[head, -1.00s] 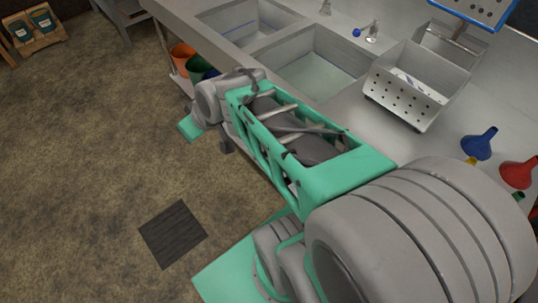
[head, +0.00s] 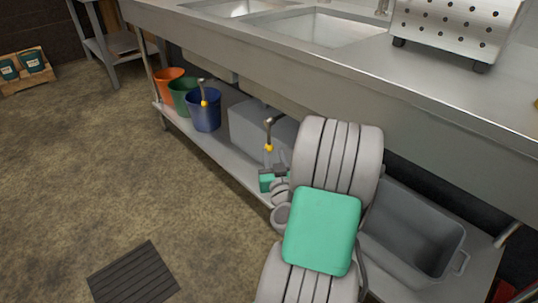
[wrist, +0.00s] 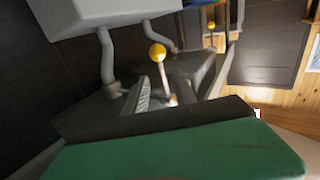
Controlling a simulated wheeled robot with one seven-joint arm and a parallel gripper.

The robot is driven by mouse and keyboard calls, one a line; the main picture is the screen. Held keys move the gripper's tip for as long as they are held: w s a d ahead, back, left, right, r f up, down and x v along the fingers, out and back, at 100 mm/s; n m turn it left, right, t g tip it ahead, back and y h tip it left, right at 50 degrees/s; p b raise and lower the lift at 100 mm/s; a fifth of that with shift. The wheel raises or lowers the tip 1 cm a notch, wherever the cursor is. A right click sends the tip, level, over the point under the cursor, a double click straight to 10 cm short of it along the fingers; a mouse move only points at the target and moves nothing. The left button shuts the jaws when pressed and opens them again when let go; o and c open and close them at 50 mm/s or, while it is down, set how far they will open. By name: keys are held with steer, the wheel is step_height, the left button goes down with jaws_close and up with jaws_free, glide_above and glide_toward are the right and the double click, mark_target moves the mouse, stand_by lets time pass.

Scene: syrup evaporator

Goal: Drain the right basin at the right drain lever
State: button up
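The right drain lever (head: 268,135), with a yellow knob, hangs under the counter below the right basin (head: 318,29). My gripper (head: 270,168) is just below it in the head view. In the wrist view, the lever's yellow knob (wrist: 156,52) is just beyond the fingertips, and its thin stem runs down between the two fingers. My gripper (wrist: 165,92) appears open there, with a gap between the stem and the ridged left finger. Contact cannot be made out. The left drain lever (head: 204,95) hangs farther left; its yellow knob also shows in the wrist view (wrist: 211,25).
The counter's front edge (head: 300,88) overhangs the lower shelf (head: 222,147). On the shelf stand orange (head: 168,88), green (head: 184,93) and blue (head: 204,114) buckets, and a grey tub (head: 415,235) right of my arm. The floor on the left is open, with a dark mat (head: 133,275).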

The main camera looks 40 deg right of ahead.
mark_target(269, 141)
steer(key=p+x, duration=0.1)
steer(key=x, duration=0.1)
steer(key=p+x, duration=0.1)
steer(key=x, duration=0.1)
steer(key=p+x, duration=0.1)
steer(key=x, duration=0.1)
steer(key=shift+w+r, duration=0.25)
steer(key=shift+r, duration=0.05)
steer(key=shift+w+d+f, duration=0.15)
steer(key=shift+w+d, duration=0.15)
steer(key=shift+w, duration=0.1)
steer(key=shift+c, duration=0.3)
jaws_close()
stand_by(0.4)
